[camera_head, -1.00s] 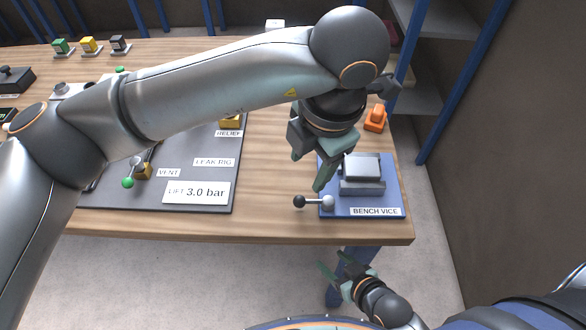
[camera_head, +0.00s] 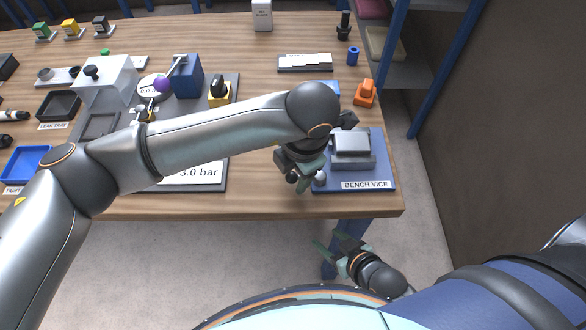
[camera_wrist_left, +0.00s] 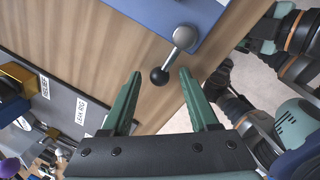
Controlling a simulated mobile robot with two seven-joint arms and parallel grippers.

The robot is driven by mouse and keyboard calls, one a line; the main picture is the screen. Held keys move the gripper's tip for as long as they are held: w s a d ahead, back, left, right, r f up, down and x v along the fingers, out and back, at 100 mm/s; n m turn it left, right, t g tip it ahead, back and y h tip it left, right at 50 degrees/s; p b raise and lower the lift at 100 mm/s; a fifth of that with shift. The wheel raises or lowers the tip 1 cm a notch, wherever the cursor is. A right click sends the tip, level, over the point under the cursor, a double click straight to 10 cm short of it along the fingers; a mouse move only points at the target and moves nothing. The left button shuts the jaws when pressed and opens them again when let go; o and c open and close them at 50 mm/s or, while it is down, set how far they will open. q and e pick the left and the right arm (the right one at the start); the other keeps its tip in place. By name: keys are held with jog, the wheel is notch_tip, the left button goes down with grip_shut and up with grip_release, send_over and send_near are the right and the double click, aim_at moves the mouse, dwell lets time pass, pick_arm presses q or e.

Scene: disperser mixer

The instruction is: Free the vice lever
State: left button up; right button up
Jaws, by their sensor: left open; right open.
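The bench vice (camera_head: 352,146) is a grey block on a blue plate (camera_head: 382,165) at the table's front right corner. Its lever has a silver ball pivot (camera_head: 320,178) and a black knob (camera_head: 292,177) pointing left. The left wrist view shows the knob (camera_wrist_left: 159,77) between my left fingertips, with a gap to each, and the silver ball (camera_wrist_left: 184,37) beyond. My left gripper (camera_head: 304,183) is open over the lever and partly hides it. Contact with the knob cannot be told. My right gripper (camera_head: 328,250) is open and empty, in front of the table and below its edge.
An orange item (camera_head: 365,93) stands behind the vice. The rig board (camera_head: 205,183) with the pressure label lies left of the lever. The table's front edge (camera_head: 270,211) is close to the lever. Blue shelf posts (camera_head: 437,85) rise at the right.

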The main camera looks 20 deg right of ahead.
pick_arm(q)
grip_shut()
dwell(0.5)
